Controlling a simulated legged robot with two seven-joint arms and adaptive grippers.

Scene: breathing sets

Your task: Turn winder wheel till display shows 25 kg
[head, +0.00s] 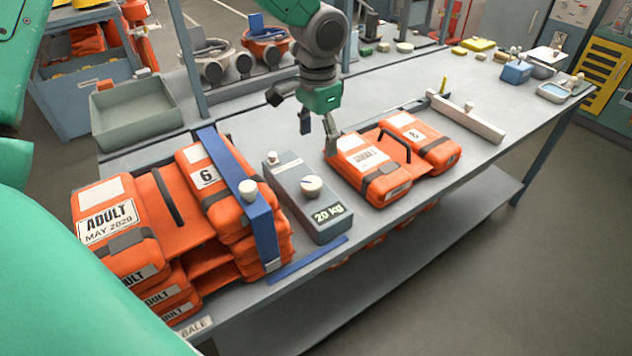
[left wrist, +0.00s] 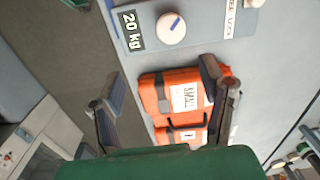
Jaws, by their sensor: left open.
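The winder box (head: 306,208) is a grey box on the bench, right of a strapped stack of orange vests. Its display (head: 328,213) reads 20 kg; it also shows in the left wrist view (left wrist: 129,30). The winder wheel (head: 312,186) is a round white knob on top; in the left wrist view (left wrist: 171,28) it carries a blue mark. My left gripper (head: 318,132) is open and empty, behind and above the box, apart from the wheel. In the left wrist view its fingers (left wrist: 160,92) stand spread over orange vests. My right gripper is not in view.
A blue strap (head: 240,175) runs over the vest stack (head: 200,240). A SMALL vest pack (head: 366,170) lies close right of the box, near my left gripper. A second white knob (head: 272,158) sits at the box's far end. A grey tray (head: 135,112) stands at back left.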

